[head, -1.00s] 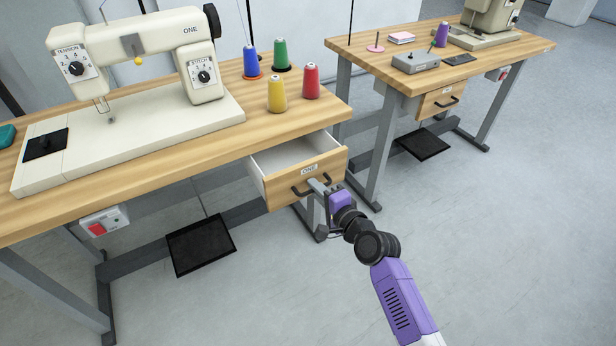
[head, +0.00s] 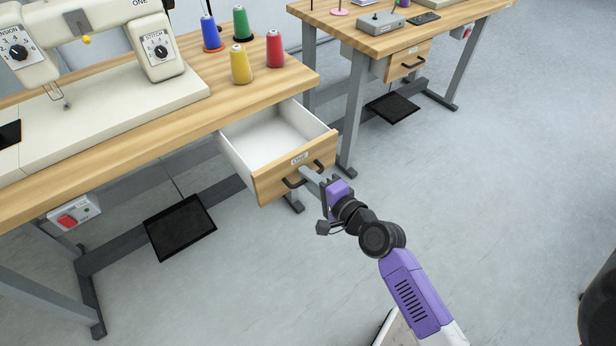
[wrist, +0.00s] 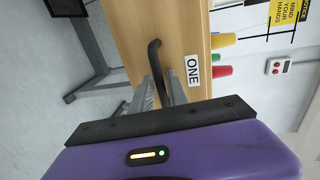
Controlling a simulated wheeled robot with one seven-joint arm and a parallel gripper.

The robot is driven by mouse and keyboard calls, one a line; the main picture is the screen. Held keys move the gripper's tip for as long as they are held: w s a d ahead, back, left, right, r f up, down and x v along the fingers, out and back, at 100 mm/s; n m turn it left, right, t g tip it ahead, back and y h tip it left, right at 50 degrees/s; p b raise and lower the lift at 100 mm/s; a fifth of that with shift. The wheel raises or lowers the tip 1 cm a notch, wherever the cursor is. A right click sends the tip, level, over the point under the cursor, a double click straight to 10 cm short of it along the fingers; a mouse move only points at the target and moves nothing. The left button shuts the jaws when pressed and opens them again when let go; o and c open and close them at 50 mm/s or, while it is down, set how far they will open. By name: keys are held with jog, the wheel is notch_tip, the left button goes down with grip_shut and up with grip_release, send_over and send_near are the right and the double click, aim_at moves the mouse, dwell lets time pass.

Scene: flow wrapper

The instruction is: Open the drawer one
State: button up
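Drawer one (head: 268,186) stands well out from the near sewing table, its white inside (head: 262,142) empty where it shows. Its wooden front carries a "ONE" label (head: 300,158), which also shows in the wrist view (wrist: 192,70). A dark bar handle (head: 291,184) is on the front. My gripper (head: 307,173) is at the handle. In the wrist view the two grey fingers lie close on either side of the handle (wrist: 154,52), shut on it. The exact contact is partly hidden.
The near table (head: 150,138) bears a sewing machine (head: 110,45) and several thread cones. A black pedal (head: 180,226) hangs below. A second table (head: 365,42) with a closed drawer (head: 410,62) stands behind. The floor at right is mostly clear.

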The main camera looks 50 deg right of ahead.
jog(key=v, duration=0.8)
jog(key=shift+d+r, duration=0.1)
dwell(0.8)
jog(key=s+a+r+n+y, duration=0.2)
jog(key=s+a+r+n, duration=0.2)
jog(key=s+a+n, duration=0.65)
jog(key=s+a+r+n+y, duration=0.3)
jog(key=s+a+r+n, duration=0.1)
jog(key=s+a+n, duration=0.6)
notch_tip(320, 180, up, 15)
jog(key=w+d+p, duration=0.1)
jog(key=p, duration=1.4)
jog(key=shift+w+f+n+h, duration=0.15)
jog(key=shift+w+n+h, duration=0.15)
jog(key=shift+n, duration=0.05)
